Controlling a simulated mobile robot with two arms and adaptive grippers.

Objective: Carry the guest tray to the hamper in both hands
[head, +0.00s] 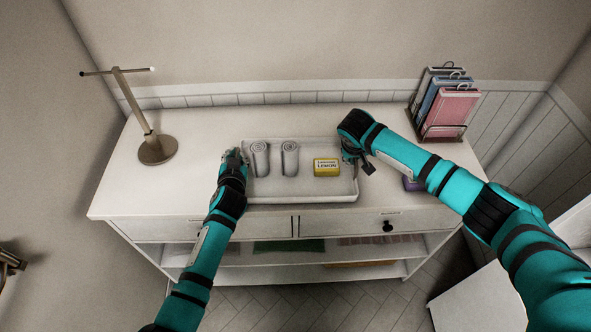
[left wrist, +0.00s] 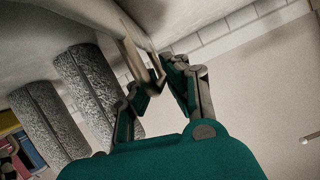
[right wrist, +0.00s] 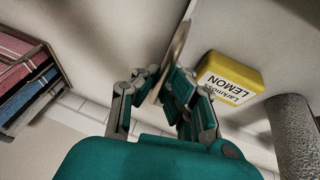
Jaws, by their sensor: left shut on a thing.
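The white guest tray (head: 300,199) lies on the dresser top. It holds two rolled grey towels (head: 261,159) (head: 290,158) and a yellow soap box marked LEMON (head: 327,167). My left gripper (head: 234,160) is shut on the tray's left end; the left wrist view shows the tray edge (left wrist: 128,45) between its fingers. My right gripper (head: 349,157) is at the tray's right end, partly hidden by its own wrist. In the right wrist view its fingers straddle the tray edge (right wrist: 176,60), but I cannot tell whether they press on it. No hamper is visible.
A brass stand (head: 156,150) is at the dresser's left, and a rack of coloured folders (head: 446,105) at its back right. A purple item (head: 412,184) sits beside my right forearm. The dresser top (head: 190,125) is clear behind the tray's left side.

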